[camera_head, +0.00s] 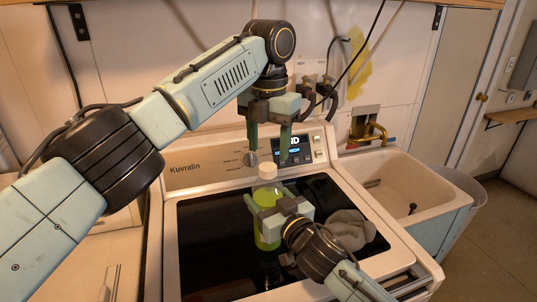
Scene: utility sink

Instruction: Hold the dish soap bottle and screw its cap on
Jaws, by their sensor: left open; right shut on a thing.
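The dish soap bottle (265,237) is clear with yellow-green liquid and stands upright on the dark top of the washer. Its white cap (267,170) sits at the top of the bottle; how tightly it is seated I cannot tell. My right gripper (264,207) is shut on the bottle's upper body from the right side and hides part of it. My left gripper (268,156) is open and points down above the cap, its fingers apart to either side and a little higher than the cap.
The washer (195,240) has a control panel with a lit display behind the bottle. A crumpled grey cloth (350,230) lies right of the bottle. A utility sink (405,190) with a brass tap (375,132) is at the right. The washer top left of the bottle is clear.

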